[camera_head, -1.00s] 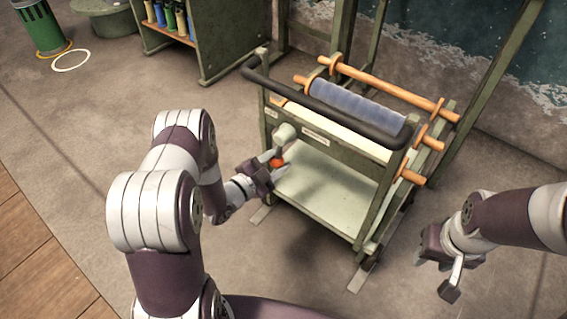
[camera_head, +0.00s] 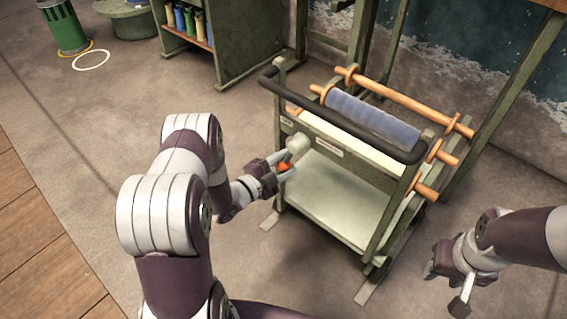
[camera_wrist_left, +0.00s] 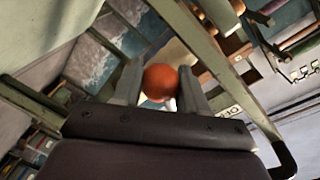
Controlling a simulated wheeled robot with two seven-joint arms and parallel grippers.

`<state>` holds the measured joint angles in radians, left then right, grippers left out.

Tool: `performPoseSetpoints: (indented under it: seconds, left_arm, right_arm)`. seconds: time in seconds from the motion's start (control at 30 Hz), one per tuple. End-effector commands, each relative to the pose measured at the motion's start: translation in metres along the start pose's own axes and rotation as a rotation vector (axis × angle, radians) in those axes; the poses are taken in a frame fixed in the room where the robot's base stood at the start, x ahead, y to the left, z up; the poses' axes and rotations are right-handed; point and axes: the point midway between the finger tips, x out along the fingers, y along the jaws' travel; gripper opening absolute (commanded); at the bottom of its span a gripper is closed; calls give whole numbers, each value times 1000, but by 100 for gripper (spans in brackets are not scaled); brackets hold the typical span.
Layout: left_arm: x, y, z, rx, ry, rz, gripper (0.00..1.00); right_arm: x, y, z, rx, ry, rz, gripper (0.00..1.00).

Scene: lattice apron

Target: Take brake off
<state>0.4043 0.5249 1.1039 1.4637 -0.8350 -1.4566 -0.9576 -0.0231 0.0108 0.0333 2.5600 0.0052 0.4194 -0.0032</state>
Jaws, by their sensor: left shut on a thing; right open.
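The brake control on the green cart's front panel has a pale round hub (camera_head: 298,145) and an orange-red knob (camera_head: 284,167). In the left wrist view the knob (camera_wrist_left: 159,82) sits between both fingers. My left gripper (camera_head: 279,170) is shut on this knob at the cart's left front. The lever between hub and knob is mostly hidden by the fingers. My right gripper (camera_head: 452,290) is open and empty, low at the right, apart from the cart.
The cart (camera_head: 335,195) has a dark push bar (camera_head: 330,122), a blue roll (camera_head: 372,120) on orange rods and a pale lower shelf. A green shelf unit (camera_head: 240,40) and a green bin (camera_head: 64,27) stand behind. The floor at left is clear.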

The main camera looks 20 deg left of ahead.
Motion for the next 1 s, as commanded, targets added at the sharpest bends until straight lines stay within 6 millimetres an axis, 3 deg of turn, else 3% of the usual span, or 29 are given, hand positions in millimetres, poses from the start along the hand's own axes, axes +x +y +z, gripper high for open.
performPoseSetpoints:
  seconds: [0.03, 0.07, 0.1, 0.47, 0.57, 0.9, 1.0]
  left_arm:
    - [0, 0, -1, 3, 3, 0, 52]
    - [0, 0, -1, 3, 2, 0, 62]
    - [0, 0, -1, 3, 2, 0, 65]
    - [-7, -2, 0, 0, -2, -1, 65]
    - [-23, -4, -1, -2, -4, -2, 65]
    - [-105, -4, -1, -2, -4, -4, 65]
    - [-119, -2, 0, 0, -2, -3, 65]
  right_arm:
    - [0, 0, 0, 0, 0, 0, 43]
    - [0, 0, 0, 0, 0, 0, 43]
    - [0, 0, 0, 0, 0, 0, 43]
    - [-4, 0, 0, 0, 0, 0, 43]
    - [-12, 0, -2, 0, 0, 0, 43]
    - [-39, 0, -5, 0, 0, 0, 43]
    - [-41, 0, -5, 0, 0, 0, 43]
